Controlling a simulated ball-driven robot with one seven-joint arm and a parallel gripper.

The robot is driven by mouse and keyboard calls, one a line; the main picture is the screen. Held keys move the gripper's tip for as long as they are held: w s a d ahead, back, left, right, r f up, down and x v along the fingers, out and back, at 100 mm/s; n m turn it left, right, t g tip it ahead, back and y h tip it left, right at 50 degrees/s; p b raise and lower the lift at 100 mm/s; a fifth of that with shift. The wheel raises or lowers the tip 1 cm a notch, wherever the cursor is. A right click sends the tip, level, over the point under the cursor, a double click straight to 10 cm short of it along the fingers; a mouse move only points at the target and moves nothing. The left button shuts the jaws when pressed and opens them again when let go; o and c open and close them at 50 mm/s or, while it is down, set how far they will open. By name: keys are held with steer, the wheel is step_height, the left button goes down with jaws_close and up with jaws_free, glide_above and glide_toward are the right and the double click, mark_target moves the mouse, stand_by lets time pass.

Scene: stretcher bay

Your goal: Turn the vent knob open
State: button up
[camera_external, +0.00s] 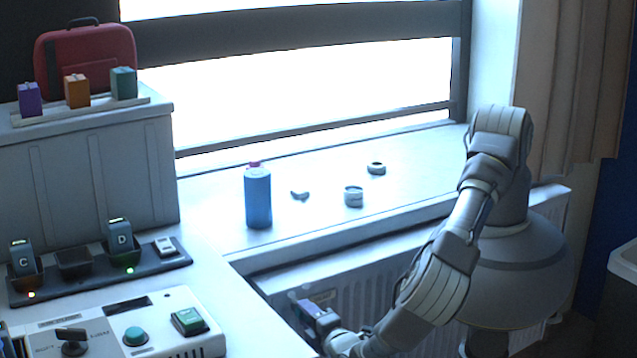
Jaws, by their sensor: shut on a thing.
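My gripper (304,309) is low in front of the radiator (360,284), below the window sill, with my arm reaching down to it from the right. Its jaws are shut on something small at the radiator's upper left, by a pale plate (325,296). This looks like the vent knob, but the gripper hides most of it, so its turn angle cannot be read. A separate black knob (72,342) sits on the white console (200,345) at lower left, apart from my gripper.
The console also has a teal button (135,336) and a green block (189,321). Behind it is a black charger strip (190,258) with devices. A blue bottle (258,198) and small rolls stand on the sill (325,222). The counter edge lies left of my gripper.

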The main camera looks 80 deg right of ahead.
steer(key=shift+d, duration=0.1)
steer(key=o, duration=1)
steer(key=shift+s, duration=0.1)
steer(key=v, duration=0.7)
steer(key=shift+s+a, duration=0.3)
steer(key=shift+a, duration=0.05)
steer(key=shift+r+p, duration=0.1)
steer(key=shift+p, duration=0.2)
